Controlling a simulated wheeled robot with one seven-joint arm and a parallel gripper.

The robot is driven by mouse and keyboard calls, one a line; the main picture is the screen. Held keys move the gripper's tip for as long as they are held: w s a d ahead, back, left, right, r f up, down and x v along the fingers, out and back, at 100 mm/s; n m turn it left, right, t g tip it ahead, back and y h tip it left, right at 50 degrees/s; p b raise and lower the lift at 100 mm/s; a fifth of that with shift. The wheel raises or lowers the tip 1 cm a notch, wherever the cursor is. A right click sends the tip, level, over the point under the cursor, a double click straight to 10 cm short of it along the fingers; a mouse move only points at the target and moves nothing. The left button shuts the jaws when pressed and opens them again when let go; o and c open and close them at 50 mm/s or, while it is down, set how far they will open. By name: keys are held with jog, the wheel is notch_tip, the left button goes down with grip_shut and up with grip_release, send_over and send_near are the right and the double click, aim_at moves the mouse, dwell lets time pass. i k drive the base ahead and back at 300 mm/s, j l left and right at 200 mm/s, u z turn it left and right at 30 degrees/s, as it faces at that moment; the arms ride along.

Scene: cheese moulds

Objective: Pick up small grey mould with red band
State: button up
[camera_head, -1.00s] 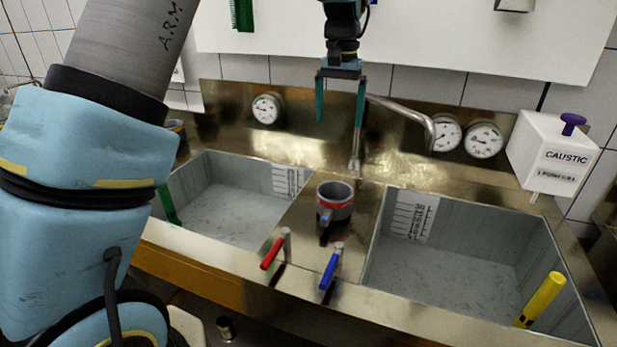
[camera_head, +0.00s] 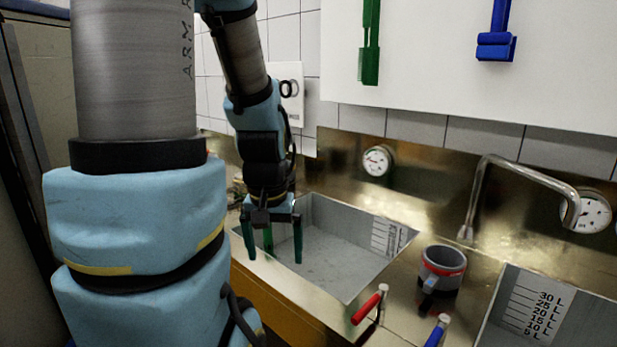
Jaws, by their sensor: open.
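The small grey mould with the red band (camera_head: 442,266) stands upright on the metal strip between the two sinks. It looks open at the top, and something dark shows at its lower front. My gripper (camera_head: 272,255) is open and empty, fingers pointing down, at the left sink, well to the left of the mould.
The left sink (camera_head: 330,228) and the right sink (camera_head: 500,318) flank the mould. A red-handled lever (camera_head: 366,308) and a blue-handled lever (camera_head: 437,332) stand in front of it. A curved tap (camera_head: 478,190) rises behind it. Gauges line the metal backsplash.

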aim_at(442, 268)
jog(key=k+l+u, duration=0.1)
jog(key=l+u, duration=0.25)
jog(key=k+l+u, duration=0.2)
jog(key=l+u, duration=0.15)
jog(key=k+l+u, duration=0.2)
jog(key=l+u, duration=0.2)
